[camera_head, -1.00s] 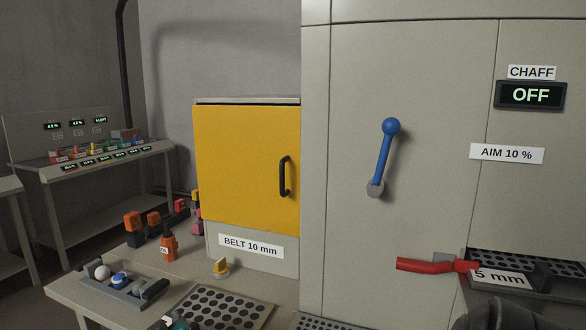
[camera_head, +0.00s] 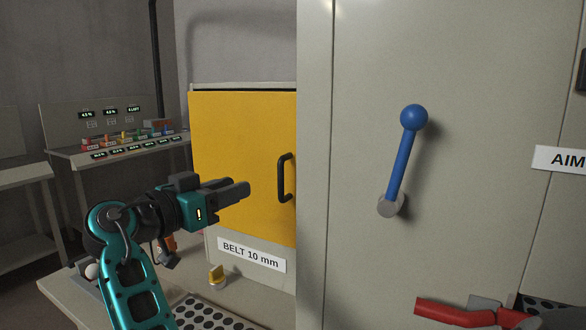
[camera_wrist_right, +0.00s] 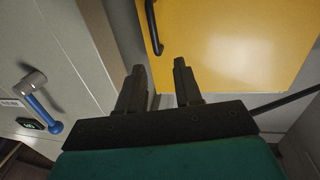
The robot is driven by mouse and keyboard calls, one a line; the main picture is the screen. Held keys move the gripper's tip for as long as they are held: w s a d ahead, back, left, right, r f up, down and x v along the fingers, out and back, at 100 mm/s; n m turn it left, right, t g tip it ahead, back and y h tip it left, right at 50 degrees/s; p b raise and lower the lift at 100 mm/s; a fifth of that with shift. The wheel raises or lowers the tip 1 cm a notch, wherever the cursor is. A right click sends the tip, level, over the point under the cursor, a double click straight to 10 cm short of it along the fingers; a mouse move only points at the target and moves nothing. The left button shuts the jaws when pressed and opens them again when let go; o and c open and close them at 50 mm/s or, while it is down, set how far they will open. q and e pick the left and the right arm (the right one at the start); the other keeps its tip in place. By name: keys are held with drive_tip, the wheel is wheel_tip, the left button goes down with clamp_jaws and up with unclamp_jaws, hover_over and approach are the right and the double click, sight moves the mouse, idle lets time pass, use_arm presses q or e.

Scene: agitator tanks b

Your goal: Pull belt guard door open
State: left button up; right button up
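The yellow belt guard door (camera_head: 240,130) is shut on its grey cabinet, above a "BELT 10 mm" label (camera_head: 252,256). Its black upright bar handle (camera_head: 285,178) is near the door's right edge. My right gripper (camera_head: 241,188) is left of the handle in the head view, apart from it, with its fingers pointing right. In the right wrist view, the two fingers (camera_wrist_right: 158,70) are spread with nothing between them. The handle (camera_wrist_right: 152,28) shows beyond them, against the yellow door (camera_wrist_right: 230,40). My left gripper is not in view.
A large grey cabinet (camera_head: 355,230) with a blue lever (camera_head: 403,160) stands right of the door. A red handle (camera_head: 455,314) sticks out at lower right. A side table (camera_head: 120,152) stands behind at left.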

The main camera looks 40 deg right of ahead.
sight(279, 170)
drive_tip(key=shift+m, duration=0.3)
drive_tip(key=d, duration=0.4)
drive_tip(key=d+p, duration=0.1)
drive_tip(key=d, duration=0.3)
drive_tip(key=d+p, duration=0.1)
drive_tip(key=d, duration=0.4)
drive_tip(key=shift+w+r, duration=0.3)
drive_tip(key=shift+r, duration=0.1)
clamp_jaws()
